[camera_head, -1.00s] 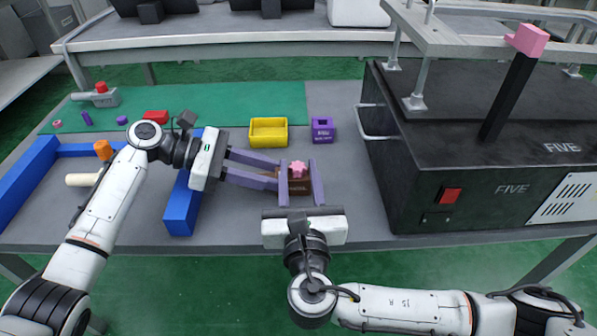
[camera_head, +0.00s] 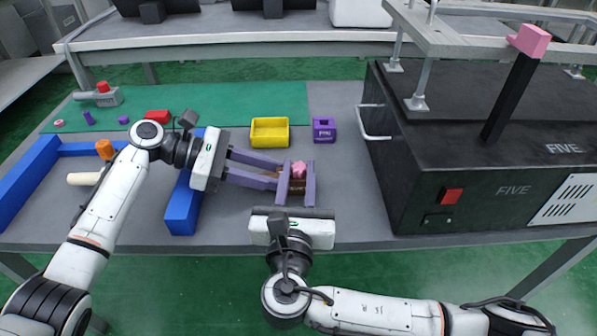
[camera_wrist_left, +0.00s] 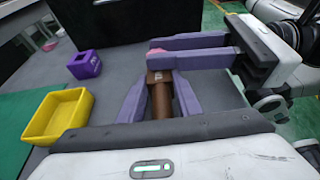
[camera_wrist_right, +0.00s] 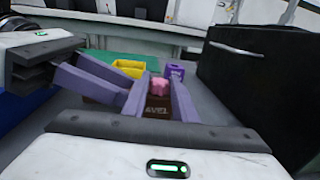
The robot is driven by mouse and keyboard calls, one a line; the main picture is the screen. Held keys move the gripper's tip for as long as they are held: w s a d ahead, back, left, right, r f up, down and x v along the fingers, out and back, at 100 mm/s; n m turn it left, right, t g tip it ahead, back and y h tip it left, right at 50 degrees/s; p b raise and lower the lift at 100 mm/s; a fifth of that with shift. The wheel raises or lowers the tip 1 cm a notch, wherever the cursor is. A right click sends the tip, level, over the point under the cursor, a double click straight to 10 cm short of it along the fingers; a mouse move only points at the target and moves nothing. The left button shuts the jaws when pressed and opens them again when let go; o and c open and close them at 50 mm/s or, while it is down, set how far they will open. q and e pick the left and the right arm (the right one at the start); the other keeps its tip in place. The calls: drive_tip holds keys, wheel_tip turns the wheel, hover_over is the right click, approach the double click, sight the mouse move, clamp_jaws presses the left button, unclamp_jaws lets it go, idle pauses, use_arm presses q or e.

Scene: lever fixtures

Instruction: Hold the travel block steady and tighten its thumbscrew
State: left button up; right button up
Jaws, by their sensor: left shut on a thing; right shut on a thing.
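The pink thumbscrew (camera_head: 299,170) stands up from the block. My left gripper (camera_head: 282,174) reaches in from the left and is shut on the block; the left wrist view shows its fingers on either side of the brown body (camera_wrist_left: 160,98). My right gripper (camera_head: 297,167) comes from the front edge and is shut on the thumbscrew, a finger on each side of it. The fingers partly hide the block.
A yellow bin (camera_head: 269,131) and a purple lettered block (camera_head: 324,129) stand behind. A large black machine (camera_head: 460,150) closes off the right. Blue rails (camera_head: 183,205) lie at left under my left arm. Bare bench shows right of the block.

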drive_tip(key=o, duration=0.8)
drive_tip(key=shift+c, duration=0.2)
drive_tip(key=s+a, duration=0.1)
drive_tip(key=s, duration=1.1)
drive_tip(key=shift+a, duration=0.1)
